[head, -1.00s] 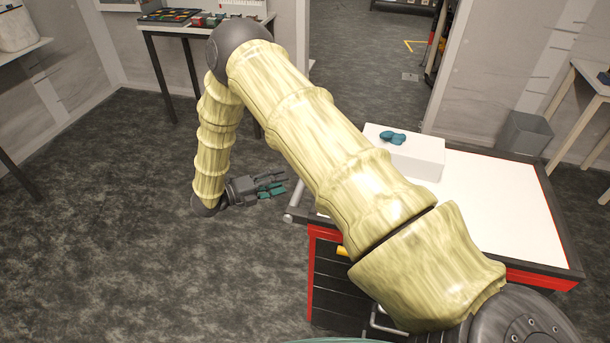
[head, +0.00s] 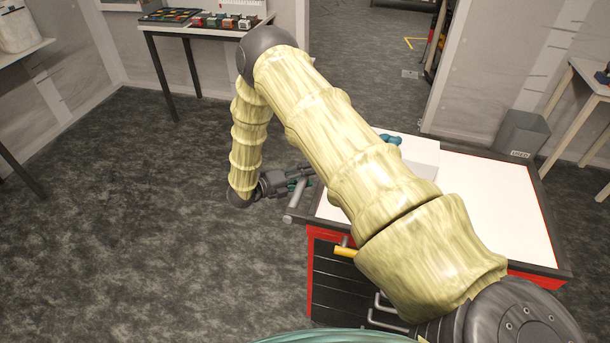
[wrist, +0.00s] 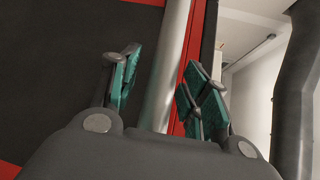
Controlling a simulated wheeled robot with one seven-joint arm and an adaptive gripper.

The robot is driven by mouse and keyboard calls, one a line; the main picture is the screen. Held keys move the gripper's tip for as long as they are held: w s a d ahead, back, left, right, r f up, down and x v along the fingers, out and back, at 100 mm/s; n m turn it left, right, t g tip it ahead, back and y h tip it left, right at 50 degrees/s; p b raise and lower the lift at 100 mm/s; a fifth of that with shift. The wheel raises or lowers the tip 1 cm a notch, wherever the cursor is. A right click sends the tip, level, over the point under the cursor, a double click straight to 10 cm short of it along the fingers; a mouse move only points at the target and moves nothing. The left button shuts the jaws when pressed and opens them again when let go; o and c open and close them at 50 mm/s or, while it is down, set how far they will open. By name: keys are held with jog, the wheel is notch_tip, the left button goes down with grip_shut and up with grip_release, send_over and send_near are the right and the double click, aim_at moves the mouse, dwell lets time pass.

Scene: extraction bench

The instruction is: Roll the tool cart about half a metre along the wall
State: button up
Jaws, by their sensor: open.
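The tool cart (head: 490,205) stands to the right in the head view, with a white top, dark rim, red frame and dark drawers. Its grey push handle (head: 297,203) sticks out at the left end. My gripper (head: 303,176) is at that handle, its fingers partly hidden by the handle end and my arm. In the wrist view my gripper (wrist: 160,85) is open, with its teal finger pads on either side of the grey handle bar (wrist: 168,65). The bar runs between the pads, and I see a gap on the left side. The cart's red edge shows behind the right pad.
A white box (head: 425,155) with a teal object (head: 390,139) sits on the cart top. A table (head: 200,31) stands against the back wall. Floor left of the cart is clear.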

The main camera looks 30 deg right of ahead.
grip_shut()
jog(key=shift+s+d, duration=0.1)
jog(key=shift+s, duration=0.05)
jog(key=shift+s+d+f+b, duration=0.1)
jog(key=shift+s+d+b, duration=0.15)
jog(key=shift+b, duration=0.35)
jog(key=shift+s+d, duration=0.35)
jog(key=shift+s, duration=0.05)
jog(key=shift+c, duration=1.8)
grip_release()
jog(key=o, duration=0.4)
jog(key=shift+w+a, duration=0.25)
jog(key=shift+c, duration=0.2)
jog(key=shift+s, duration=0.1)
jog(key=a+r, duration=0.2)
jog(key=a, duration=0.9)
jog(key=shift+w+a, duration=0.4)
jog(key=shift+w, duration=0.05)
